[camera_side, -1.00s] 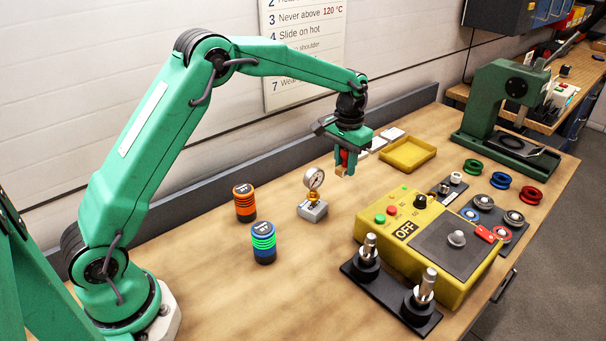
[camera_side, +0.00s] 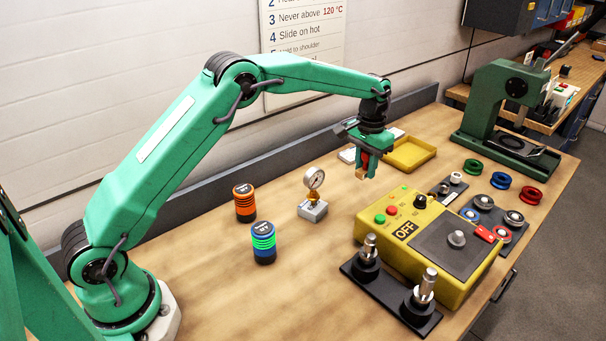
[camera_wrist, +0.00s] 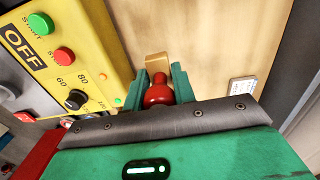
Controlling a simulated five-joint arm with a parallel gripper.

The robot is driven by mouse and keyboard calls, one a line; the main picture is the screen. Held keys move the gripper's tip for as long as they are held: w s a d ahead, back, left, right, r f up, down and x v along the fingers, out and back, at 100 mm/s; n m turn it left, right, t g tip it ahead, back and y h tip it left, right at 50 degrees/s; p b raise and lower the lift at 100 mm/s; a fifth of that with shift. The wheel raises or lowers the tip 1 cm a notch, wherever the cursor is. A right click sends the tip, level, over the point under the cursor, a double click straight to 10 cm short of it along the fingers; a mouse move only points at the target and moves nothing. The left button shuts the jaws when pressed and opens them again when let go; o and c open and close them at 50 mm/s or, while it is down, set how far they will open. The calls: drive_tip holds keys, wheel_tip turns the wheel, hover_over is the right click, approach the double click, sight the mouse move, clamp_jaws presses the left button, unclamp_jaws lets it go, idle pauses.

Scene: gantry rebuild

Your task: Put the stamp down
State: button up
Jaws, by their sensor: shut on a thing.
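The stamp has a red handle and a tan wooden block. In the side view the stamp (camera_side: 361,172) hangs from my gripper (camera_side: 368,166) above the bench, between the pressure gauge and the yellow tray. In the wrist view the red knob of the stamp (camera_wrist: 157,94) sits between the two green fingers of my gripper (camera_wrist: 161,88), with the wooden block beyond it over bare bench. My gripper is shut on the stamp. The stamp's underside is hidden.
The yellow control box (camera_side: 428,235) marked OFF stands close in front. The gauge (camera_side: 313,198) and orange (camera_side: 244,203) and blue-green (camera_side: 263,243) cylinders stand to the left. Bench between gauge and box is clear.

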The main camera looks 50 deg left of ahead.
sight(360, 205)
drive_tip(key=shift+f, duration=4.85)
drive_tip(key=shift+f, duration=0.2)
drive_tip(key=o, duration=1)
drive_tip(key=shift+r, duration=0.15)
wheel_tip(360, 205, up, 11)
drive_tip(key=shift+a+r, duration=0.1)
drive_tip(key=shift+r, duration=0.45)
